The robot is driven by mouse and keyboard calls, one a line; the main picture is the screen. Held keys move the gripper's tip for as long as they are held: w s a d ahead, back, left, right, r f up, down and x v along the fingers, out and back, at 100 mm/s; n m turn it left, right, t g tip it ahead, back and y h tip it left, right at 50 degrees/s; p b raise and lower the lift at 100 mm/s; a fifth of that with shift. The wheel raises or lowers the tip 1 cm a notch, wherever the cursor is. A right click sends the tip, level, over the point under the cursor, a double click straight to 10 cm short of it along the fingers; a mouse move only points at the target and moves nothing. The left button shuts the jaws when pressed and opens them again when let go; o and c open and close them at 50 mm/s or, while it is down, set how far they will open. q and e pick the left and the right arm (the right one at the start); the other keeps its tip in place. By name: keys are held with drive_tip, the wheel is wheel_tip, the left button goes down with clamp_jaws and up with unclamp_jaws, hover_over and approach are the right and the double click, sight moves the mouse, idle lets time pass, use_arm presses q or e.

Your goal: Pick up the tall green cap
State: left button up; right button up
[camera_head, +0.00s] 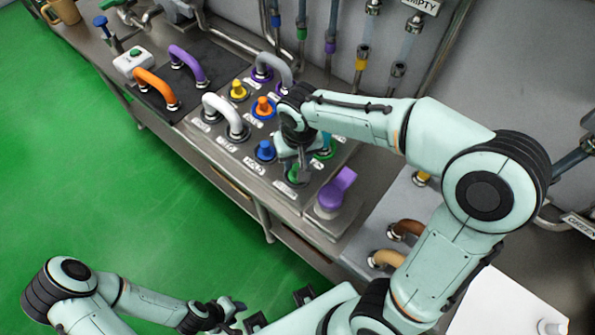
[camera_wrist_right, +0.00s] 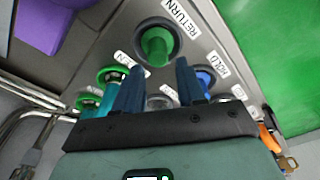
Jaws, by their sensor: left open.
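The tall green cap (camera_wrist_right: 157,45) sits in a dark ring on the grey panel, at the label RETURN. In the head view the green cap (camera_head: 293,174) shows only in part beside my right gripper (camera_head: 302,172). In the right wrist view my right gripper (camera_wrist_right: 157,80) is open, its two dark fingers apart and pointing toward the cap. The cap appears just beyond the fingertips, roughly centred between them; I cannot tell the exact distance. My left gripper (camera_head: 238,312) is open and empty, low over the green floor, away from the panel.
A blue cap (camera_head: 265,150), an orange cap (camera_head: 263,107) and a yellow cap (camera_head: 238,90) stand on the panel. A white hose loop (camera_head: 222,112) is at its left. A purple fitting (camera_head: 337,190) is close to the right of the green cap. A green ring (camera_wrist_right: 112,74) lies left of the fingers.

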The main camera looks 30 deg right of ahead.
drive_tip(key=f, duration=0.5)
drive_tip(key=shift+w+d+f, duration=0.15)
drive_tip(key=shift+d, duration=0.05)
clamp_jaws()
drive_tip(key=shift+r, duration=0.2)
